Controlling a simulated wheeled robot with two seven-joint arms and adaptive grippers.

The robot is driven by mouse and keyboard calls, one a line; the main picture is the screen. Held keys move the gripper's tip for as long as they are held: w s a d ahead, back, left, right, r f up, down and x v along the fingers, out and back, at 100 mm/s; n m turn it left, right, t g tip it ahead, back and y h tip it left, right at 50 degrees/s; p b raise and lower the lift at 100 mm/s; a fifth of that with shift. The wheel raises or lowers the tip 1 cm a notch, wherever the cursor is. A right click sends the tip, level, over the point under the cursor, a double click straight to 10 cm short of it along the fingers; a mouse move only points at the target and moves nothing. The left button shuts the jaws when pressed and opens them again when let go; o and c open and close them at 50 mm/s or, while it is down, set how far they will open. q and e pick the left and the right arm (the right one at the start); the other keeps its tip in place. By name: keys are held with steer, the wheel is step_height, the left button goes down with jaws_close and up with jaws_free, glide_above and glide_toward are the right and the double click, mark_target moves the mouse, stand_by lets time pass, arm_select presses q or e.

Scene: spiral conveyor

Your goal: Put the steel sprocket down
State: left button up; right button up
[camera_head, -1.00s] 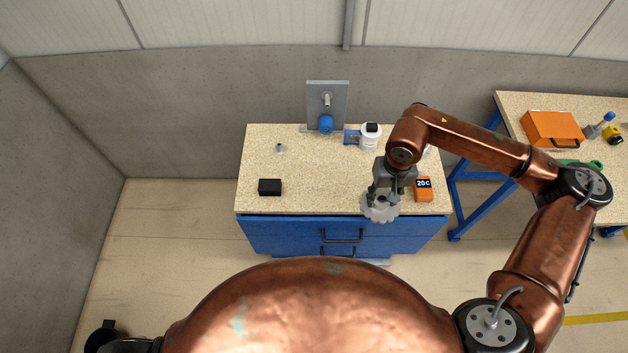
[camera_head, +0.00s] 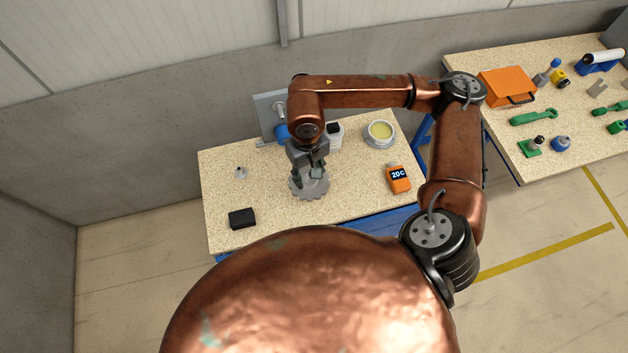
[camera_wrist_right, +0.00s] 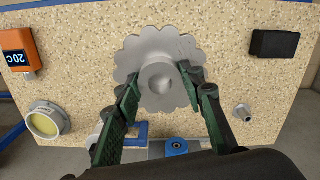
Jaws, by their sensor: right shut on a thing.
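The steel sprocket (camera_head: 309,188) is a grey toothed disc. It also shows in the right wrist view (camera_wrist_right: 130,62), with a raised round hub (camera_wrist_right: 161,84) in its middle. My right gripper (camera_head: 310,178) is shut on the sprocket, with its green fingers on either side of the hub in the wrist view (camera_wrist_right: 158,88). The sprocket is over the speckled workbench top (camera_head: 275,217), flat side down; I cannot tell whether it touches the top. My left gripper is not in view.
On the bench are a black block (camera_head: 242,219), an orange device reading 20C (camera_head: 398,178), a round tin with yellowish contents (camera_head: 380,132) and a small metal fitting (camera_head: 240,173). A grey upright plate (camera_head: 268,108) stands at the back. The front middle of the bench is clear.

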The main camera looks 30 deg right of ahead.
mark_target(322, 181)
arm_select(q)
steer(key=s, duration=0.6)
arm_select(e)
steer(key=s+r, duration=0.2)
steer(key=s, duration=1.1)
steer(key=w+d+f+p, duration=0.1)
steer(key=w+f, duration=0.2)
steer(key=w, duration=0.1)
steer(key=w+d+f+p, duration=0.1)
steer(key=w+f, duration=0.2)
steer(key=w, duration=0.1)
steer(key=w+d+f+p, duration=0.1)
steer(key=w+f, duration=0.2)
steer(key=shift+w+d, duration=0.25)
steer(key=shift+w, duration=0.15)
steer(key=shift+w+d+f, duration=0.15)
steer(key=shift+w+f, duration=0.2)
steer(key=shift+f, duration=0.1)
step_height(322, 181, down, 3)
steer(key=shift+w+r+p, duration=0.1)
steer(key=shift+w+p, duration=0.05)
steer(key=shift+p, duration=0.6)
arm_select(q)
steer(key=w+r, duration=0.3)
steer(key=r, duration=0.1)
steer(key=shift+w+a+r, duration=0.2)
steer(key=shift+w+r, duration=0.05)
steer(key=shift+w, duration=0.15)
arm_select(e)
steer(key=shift+f, duration=0.3)
